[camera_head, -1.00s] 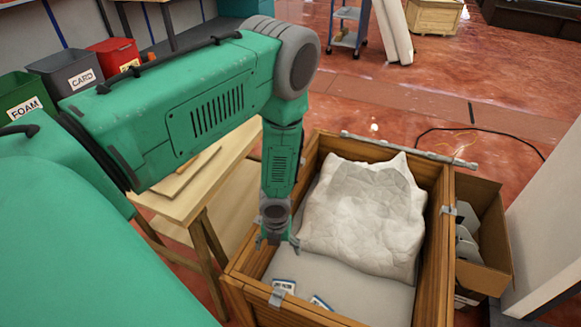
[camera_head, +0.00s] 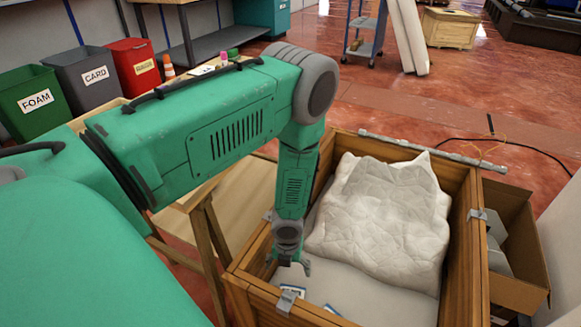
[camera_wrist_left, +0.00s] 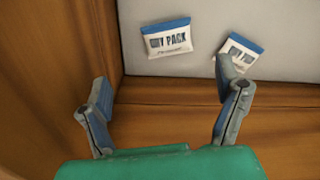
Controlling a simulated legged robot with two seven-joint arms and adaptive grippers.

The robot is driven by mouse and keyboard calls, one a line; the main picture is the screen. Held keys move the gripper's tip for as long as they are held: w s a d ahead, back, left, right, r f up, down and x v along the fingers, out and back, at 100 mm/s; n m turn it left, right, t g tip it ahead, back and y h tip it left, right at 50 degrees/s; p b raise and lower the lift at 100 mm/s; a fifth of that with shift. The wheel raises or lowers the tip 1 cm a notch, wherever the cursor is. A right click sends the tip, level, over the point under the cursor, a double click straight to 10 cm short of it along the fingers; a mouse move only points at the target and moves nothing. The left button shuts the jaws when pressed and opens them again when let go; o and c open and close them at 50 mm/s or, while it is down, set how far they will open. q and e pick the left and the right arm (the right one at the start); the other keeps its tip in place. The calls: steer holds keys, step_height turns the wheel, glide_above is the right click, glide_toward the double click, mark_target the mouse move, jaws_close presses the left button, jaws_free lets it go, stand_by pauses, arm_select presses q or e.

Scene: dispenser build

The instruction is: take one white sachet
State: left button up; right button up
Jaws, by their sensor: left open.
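Two white sachets with blue bands lie apart on the pale floor of a wooden crate (camera_head: 460,250). In the left wrist view, one sachet (camera_wrist_left: 166,38) lies at the upper middle, and the other sachet (camera_wrist_left: 240,50) lies tilted to its right, partly covered by a finger. In the head view one sachet (camera_head: 332,309) shows near the crate's front wall. My left gripper (camera_head: 291,268) points down inside the crate, above the sachets. In the left wrist view, my left gripper (camera_wrist_left: 165,100) has its fingers wide apart with nothing between them. My right gripper is not in view.
A large crumpled white bag (camera_head: 385,215) fills the crate's back part. An open cardboard box (camera_head: 520,290) stands against the crate's right side. A wooden table (camera_head: 225,205) stands left of it. Bins marked FOAM (camera_head: 35,100) and CARD (camera_head: 90,75) stand at back left.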

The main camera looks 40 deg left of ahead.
arm_select(q)
steer(key=b, duration=0.2)
glide_above(292, 289)
steer(key=f, duration=0.6)
steer(key=shift+s+f, duration=0.15)
steer(key=shift+s, duration=0.2)
steer(key=shift+f, duration=0.3)
steer(key=shift+a+f+b, duration=0.25)
steer(key=shift+f+b, duration=0.1)
steer(key=shift+f, duration=0.15)
steer(key=f, duration=0.1)
steer(key=f+b, duration=0.1)
steer(key=f, duration=0.1)
steer(key=f+b, duration=0.1)
steer(key=shift+w+d+f, duration=0.25)
steer(key=shift+w+d, duration=0.05)
steer(key=shift+w, duration=0.05)
steer(key=shift+f, duration=0.1)
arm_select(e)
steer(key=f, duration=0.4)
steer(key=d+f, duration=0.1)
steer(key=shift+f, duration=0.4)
arm_select(q)
steer(key=c, duration=1.2)
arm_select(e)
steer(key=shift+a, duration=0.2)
